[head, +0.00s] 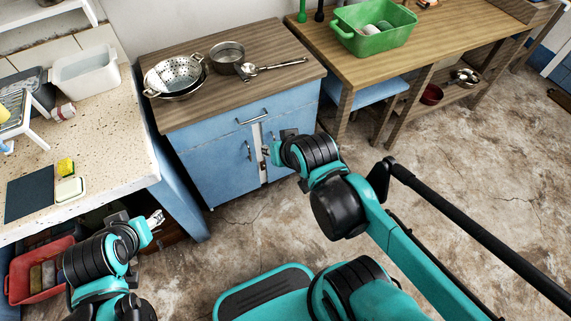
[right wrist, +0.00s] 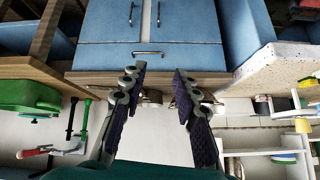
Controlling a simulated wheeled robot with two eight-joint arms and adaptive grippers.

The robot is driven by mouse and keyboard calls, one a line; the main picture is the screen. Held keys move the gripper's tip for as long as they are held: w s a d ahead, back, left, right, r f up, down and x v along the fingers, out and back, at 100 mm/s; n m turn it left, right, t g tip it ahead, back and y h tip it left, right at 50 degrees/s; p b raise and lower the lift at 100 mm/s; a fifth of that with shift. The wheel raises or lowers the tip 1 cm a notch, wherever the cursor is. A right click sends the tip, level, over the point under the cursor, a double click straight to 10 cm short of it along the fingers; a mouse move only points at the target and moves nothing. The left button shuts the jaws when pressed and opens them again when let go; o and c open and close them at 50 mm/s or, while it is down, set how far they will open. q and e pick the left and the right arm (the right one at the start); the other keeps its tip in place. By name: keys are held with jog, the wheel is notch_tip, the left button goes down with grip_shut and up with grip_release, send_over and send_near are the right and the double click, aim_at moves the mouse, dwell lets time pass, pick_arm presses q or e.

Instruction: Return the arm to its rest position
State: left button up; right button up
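My right arm reaches in from the right in the head view, with its gripper (head: 268,152) in front of the blue cabinet (head: 215,172). In the right wrist view the right gripper (right wrist: 159,80) has its two fingers apart with nothing between them; the cabinet (right wrist: 185,55) appears upside down beyond them. My left gripper (head: 154,222) is at the lower left of the head view, beside the speckled stone counter (head: 105,140). Its fingers are small and partly hidden there, so I cannot tell how far apart they are.
A colander (head: 174,75), a pot (head: 227,56) and utensils sit on the cabinet's wooden top. A green tub (head: 372,42) stands on the wooden table at the back right. A red crate (head: 22,290) sits below the stone counter. Bare floor (head: 475,190) lies at right.

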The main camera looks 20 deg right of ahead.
jog(key=s, duration=0.1)
jog(key=s+n, duration=0.1)
jog(key=s, duration=0.1)
jog(key=s+f+n+g, duration=0.1)
jog(key=s, duration=0.1)
jog(key=shift+s+d+f, duration=0.1)
dwell(1.9)
jog(key=shift+o, duration=1.3)
